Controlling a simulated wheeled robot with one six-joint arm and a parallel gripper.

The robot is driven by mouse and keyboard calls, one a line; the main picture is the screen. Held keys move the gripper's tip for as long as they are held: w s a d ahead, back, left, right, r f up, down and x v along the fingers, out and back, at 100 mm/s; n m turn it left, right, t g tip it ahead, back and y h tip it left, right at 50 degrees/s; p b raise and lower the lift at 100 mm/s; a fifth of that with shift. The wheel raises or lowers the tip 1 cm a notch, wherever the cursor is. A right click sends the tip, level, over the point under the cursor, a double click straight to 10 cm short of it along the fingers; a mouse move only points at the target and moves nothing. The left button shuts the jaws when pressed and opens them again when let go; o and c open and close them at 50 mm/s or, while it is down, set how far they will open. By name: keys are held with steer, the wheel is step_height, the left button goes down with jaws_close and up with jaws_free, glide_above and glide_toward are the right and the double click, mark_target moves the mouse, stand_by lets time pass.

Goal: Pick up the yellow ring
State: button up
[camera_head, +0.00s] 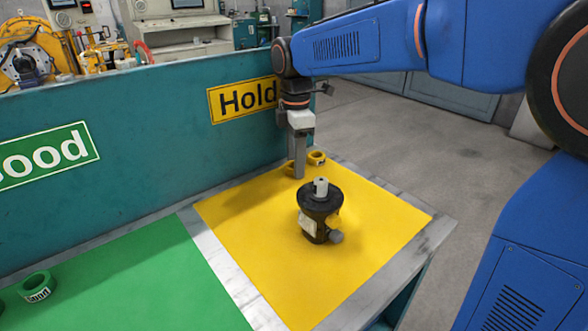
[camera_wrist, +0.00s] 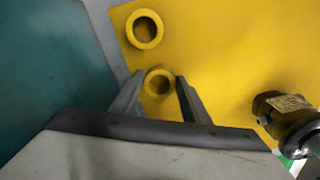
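Two yellow rings lie on the yellow mat (camera_head: 365,215) near its back corner. In the wrist view one ring (camera_wrist: 158,81) shows between the fingertips, and the other ring (camera_wrist: 145,29) lies beyond it. In the head view one ring (camera_head: 317,158) is just right of the fingers; the other ring (camera_head: 289,169) is partly hidden behind them. My gripper (camera_head: 299,174) points down over this corner. In the wrist view its fingers (camera_wrist: 159,78) are apart, with a small gap on each side of the ring. Their exact height above the mat is unclear.
A black hydraulic motor (camera_head: 319,212) stands on the mat, to the right in the wrist view. A teal wall with a "Hold" sign (camera_head: 243,99) rises behind the mat.

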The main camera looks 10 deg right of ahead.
steer(key=c, duration=0.5)
steer(key=shift+c, duration=0.2)
